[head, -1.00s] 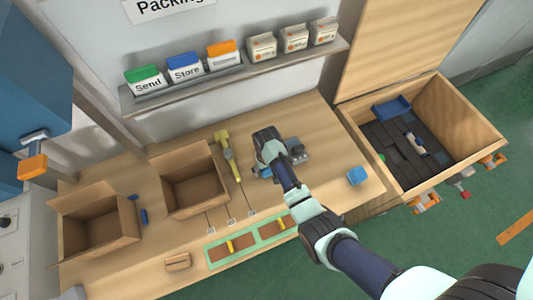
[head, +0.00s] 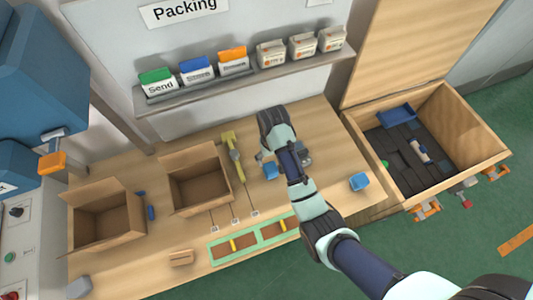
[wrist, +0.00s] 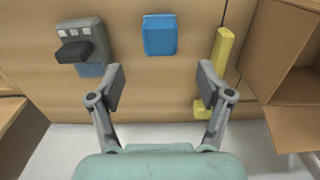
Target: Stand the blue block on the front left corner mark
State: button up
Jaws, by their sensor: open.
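A blue block (head: 271,170) rests on the wooden bench left of my arm in the head view. It also shows in the wrist view (wrist: 160,34), beyond the fingertips and between a grey device and a yellow tool. A second blue block (head: 359,181) lies near the bench's right end. My gripper (wrist: 160,75) is open and empty, its fingers spread on either side of the nearer block's line and apart from it. My arm hides the fingers in the head view. I cannot make out which mark is the front left corner mark.
Two open cardboard boxes (head: 172,192) (head: 75,235) stand left of the yellow tool (head: 233,158). A green frame (head: 216,256) with brown cells lies at the front. The grey device (wrist: 80,38) stands beside the block. A wooden crate (head: 462,172) is at right.

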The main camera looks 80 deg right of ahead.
dwell(0.3)
jog(key=w+a+r+n+t+h, duration=0.1)
jog(key=w+a+r+n+t, duration=0.15)
jog(key=w+a+r, duration=0.45)
jog(key=w+a+r+n+t+h, duration=0.25)
jog(key=w+a, duration=0.35)
jog(key=w, duration=0.3)
jog(key=w+a+r+n+t+y, duration=0.1)
jog(key=w+a+r+n+t, duration=0.1)
jog(key=a+r, duration=0.6)
jog(key=w+a+r+n+t+y, duration=0.2)
jog(key=a+r, duration=0.6)
jog(key=a, duration=0.9)
jog(key=n+t, duration=0.2)
jog(key=t, duration=0.1)
jog(key=shift+r+n+t, duration=0.3)
jog(key=shift+r+n, duration=0.1)
jog(key=shift+o, duration=0.4)
jog(key=shift+a+r+y, duration=0.2)
jog(key=shift+y, duration=0.05)
